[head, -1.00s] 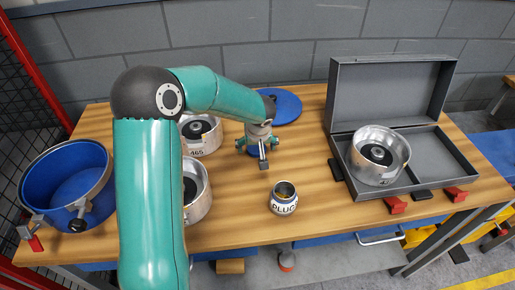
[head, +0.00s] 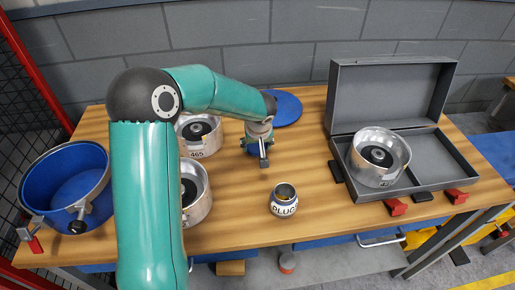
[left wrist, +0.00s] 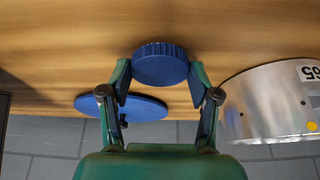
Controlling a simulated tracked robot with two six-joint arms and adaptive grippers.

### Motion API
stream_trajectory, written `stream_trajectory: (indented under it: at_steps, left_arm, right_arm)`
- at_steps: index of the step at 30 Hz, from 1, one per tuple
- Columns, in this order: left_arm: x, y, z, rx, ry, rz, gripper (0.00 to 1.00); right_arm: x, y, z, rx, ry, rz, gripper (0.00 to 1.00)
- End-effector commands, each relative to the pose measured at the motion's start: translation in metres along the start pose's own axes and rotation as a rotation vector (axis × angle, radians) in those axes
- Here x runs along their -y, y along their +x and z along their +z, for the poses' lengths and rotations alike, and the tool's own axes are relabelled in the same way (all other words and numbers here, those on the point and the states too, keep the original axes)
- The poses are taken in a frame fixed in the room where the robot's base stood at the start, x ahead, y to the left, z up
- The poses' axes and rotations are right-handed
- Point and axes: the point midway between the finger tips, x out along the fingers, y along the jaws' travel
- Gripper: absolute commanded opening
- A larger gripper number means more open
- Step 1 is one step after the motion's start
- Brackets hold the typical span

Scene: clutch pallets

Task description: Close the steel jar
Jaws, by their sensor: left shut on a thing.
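The steel jar (head: 284,200) stands upright and open-topped near the front middle of the table, with a label on its side. A round blue lid with a ribbed edge (left wrist: 161,66) is between the fingers of my left gripper (left wrist: 160,80), which is shut on it. In the head view the left gripper (head: 259,151) is behind and a little left of the jar, low over the table, and mostly hides the lid. I cannot tell whether the lid still touches the table. My right gripper is in neither view.
Several metal drums stand about: one (head: 198,139) left of the gripper, one (head: 378,157) in an open grey case (head: 390,90). A large blue disc (head: 285,108) lies behind, a blue tub (head: 67,185) stands far left. Wood between gripper and jar is clear.

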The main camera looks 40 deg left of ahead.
Motion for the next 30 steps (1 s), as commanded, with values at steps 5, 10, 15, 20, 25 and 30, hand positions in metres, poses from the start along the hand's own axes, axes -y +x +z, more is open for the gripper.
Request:
stream_trajectory:
  at_steps: [5,10,15,20,25,30]
  left_arm:
    - [-0.001,-0.026,-0.011,-0.005,-0.002,0.004,0.51]
    - [-0.001,-0.064,-0.027,-0.006,-0.002,0.005,0.51]
    - [-0.001,-0.107,-0.045,-0.005,-0.001,0.006,0.51]
    - [-0.001,-0.140,-0.058,-0.003,0.000,0.005,0.51]
    - [-0.001,-0.163,-0.067,-0.001,0.001,0.003,0.51]
    - [0.000,-0.172,-0.071,0.001,0.001,0.002,0.51]
  right_arm:
    - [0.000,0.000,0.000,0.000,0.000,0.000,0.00]
    - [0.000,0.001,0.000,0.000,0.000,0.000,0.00]
    - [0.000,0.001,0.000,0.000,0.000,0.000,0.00]
    - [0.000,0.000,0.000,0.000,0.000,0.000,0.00]
    - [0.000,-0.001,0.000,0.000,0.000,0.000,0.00]
    - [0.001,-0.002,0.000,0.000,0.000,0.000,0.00]
